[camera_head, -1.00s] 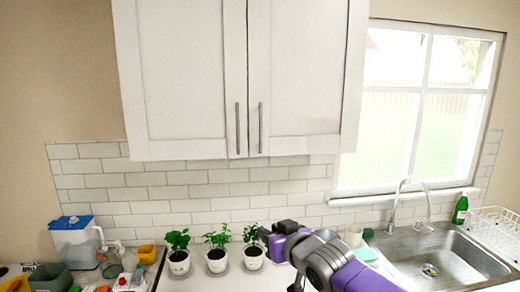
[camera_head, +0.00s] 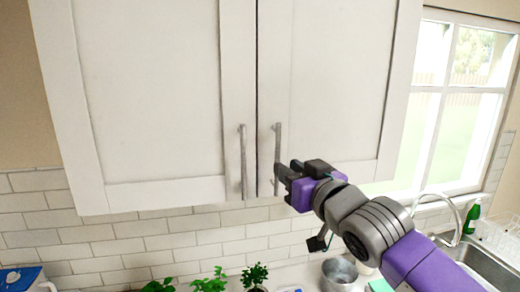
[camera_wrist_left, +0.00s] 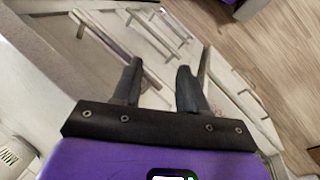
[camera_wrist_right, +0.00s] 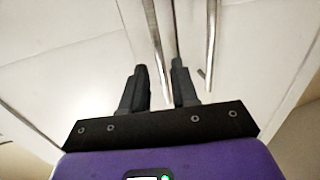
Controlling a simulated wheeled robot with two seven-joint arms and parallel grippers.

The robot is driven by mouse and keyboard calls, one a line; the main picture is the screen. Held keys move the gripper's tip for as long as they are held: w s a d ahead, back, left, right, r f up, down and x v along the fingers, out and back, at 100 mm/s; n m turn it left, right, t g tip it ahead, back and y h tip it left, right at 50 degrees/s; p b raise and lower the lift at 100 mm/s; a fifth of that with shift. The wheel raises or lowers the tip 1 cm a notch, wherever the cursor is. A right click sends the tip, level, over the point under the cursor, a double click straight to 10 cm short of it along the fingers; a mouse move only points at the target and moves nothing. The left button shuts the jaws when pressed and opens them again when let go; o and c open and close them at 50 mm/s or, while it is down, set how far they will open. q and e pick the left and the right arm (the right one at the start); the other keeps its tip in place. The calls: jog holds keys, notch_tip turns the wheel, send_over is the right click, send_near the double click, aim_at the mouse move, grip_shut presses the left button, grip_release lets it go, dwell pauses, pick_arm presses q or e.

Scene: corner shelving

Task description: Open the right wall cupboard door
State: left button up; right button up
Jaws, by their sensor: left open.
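The right wall cupboard door (camera_head: 335,85) is shut, flush beside the left door (camera_head: 150,95). Its upright metal bar handle (camera_head: 277,150) is near the centre gap, parallel to the left door's handle (camera_head: 243,160). My right gripper (camera_head: 281,174) is at the lower part of the right handle. In the right wrist view its fingers (camera_wrist_right: 158,80) are apart, with one handle bar (camera_wrist_right: 156,45) showing between them; I cannot tell whether they touch it. My left gripper (camera_wrist_left: 157,80) is open and empty, seen only in the left wrist view, above lower cabinets.
A window (camera_head: 455,110) is right of the cupboard. Potted plants (camera_head: 208,282), a metal pot (camera_head: 339,272) and a faucet (camera_head: 450,222) are below. The left wrist view shows lower cabinet fronts with bar handles (camera_wrist_left: 120,48) and wood floor (camera_wrist_left: 265,40).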

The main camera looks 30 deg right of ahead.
aim_at(279, 160)
jog(key=shift+r, duration=0.25)
jog(key=shift+w+r+p, duration=0.2)
jog(key=shift+w+p, duration=0.35)
jog(key=w, duration=0.2)
jog(key=w+p, duration=0.1)
jog(key=w, duration=0.1)
jog(key=shift+w+d+f, duration=0.1)
jog(key=shift+w+f, duration=0.1)
jog(key=shift+w, duration=0.05)
pick_arm(q)
jog(key=shift+s+r, duration=0.3)
jog(key=shift+r, duration=0.3)
jog(key=shift+s+r, duration=0.3)
jog(key=shift+r, duration=0.25)
pick_arm(e)
jog(key=shift+w, duration=0.1)
jog(key=shift+c, duration=0.5)
pick_arm(q)
jog(key=shift+w, duration=0.1)
pick_arm(e)
grip_shut()
